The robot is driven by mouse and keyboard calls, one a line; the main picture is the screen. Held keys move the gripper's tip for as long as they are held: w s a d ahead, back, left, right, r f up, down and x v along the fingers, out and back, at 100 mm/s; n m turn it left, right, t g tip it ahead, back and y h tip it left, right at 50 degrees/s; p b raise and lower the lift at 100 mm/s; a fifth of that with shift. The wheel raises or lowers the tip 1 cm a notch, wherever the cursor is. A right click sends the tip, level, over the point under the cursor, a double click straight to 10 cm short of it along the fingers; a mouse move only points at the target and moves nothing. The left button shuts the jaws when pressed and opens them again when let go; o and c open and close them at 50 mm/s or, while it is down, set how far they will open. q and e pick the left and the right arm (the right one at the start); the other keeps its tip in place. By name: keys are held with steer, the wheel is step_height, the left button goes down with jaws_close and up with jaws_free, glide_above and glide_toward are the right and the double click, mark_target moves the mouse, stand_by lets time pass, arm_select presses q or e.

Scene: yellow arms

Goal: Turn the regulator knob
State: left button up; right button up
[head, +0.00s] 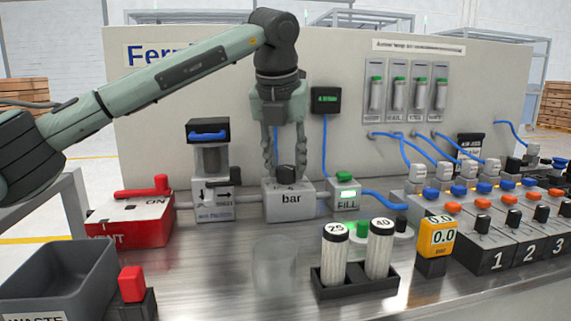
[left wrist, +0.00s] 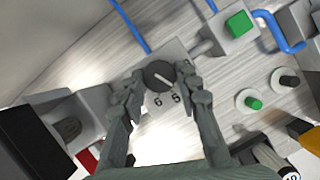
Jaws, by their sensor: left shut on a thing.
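The regulator knob (head: 285,177) is a dark round knob on top of the grey regulator block (head: 291,206) marked "bar". In the left wrist view the knob (left wrist: 160,76) shows a light pointer line, with the digits 6 and 5 printed below it on the block. My left gripper (head: 285,169) points straight down over the block with a finger on each side of the knob. It is shut on the knob, as it also shows in the left wrist view (left wrist: 162,84). My right gripper is in neither view.
Left of the block stand a filter unit (head: 212,170) and a red vent valve (head: 131,218). A green-topped FILL block (head: 345,191) is close on the right. A black holder with two cylinders (head: 357,273) stands in front. A small display (head: 327,100) hangs on the panel behind.

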arm_select(q)
steer(key=o, duration=1.2)
steer(key=shift+c, duration=0.2)
steer(key=shift+r, duration=0.1)
steer(key=v, duration=1.2)
